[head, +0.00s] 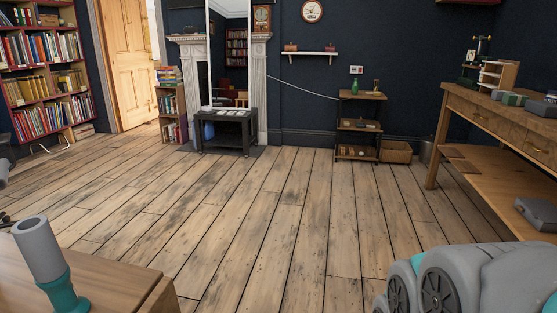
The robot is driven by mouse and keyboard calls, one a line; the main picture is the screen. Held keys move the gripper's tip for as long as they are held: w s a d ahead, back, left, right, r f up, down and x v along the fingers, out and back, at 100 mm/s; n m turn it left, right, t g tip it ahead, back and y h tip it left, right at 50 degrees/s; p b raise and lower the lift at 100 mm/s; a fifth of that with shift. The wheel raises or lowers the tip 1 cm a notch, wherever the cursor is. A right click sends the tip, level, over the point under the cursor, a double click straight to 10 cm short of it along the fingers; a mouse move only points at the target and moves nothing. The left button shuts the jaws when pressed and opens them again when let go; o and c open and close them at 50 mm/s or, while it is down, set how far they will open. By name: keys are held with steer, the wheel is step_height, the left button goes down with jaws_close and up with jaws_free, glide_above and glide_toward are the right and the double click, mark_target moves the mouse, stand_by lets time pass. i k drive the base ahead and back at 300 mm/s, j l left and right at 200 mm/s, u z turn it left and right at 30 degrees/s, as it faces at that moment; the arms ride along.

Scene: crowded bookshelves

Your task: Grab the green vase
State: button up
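A small green vase (355,87) stands upright on the top shelf of a small dark shelf stand (357,97) against the far wall, right of centre. It is small in the picture and looks narrow, like a bottle. A smaller brownish object (376,86) stands to its right on the same shelf. I do not make out my gripper's fingertips in this view. Grey parts cut off at the left edge are too partial to identify.
Open wooden floor (270,205) stretches to the stand. A wooden desk (480,112) with several objects is at right, a cardboard box (396,152) beside the stand. A low dark table (226,117) stands before the fireplace. A wooden surface (115,283) fills the lower left.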

mark_target(355, 86)
steer(key=i+l, duration=0.1)
steer(key=i, duration=3.05)
steer(key=i+l, duration=0.15)
steer(key=i, duration=3)
steer(key=i+l+u, duration=0.1)
steer(key=i+u, duration=0.35)
steer(key=i+l+u, duration=1.45)
steer(key=l+u, duration=0.25)
steer(key=l, duration=0.25)
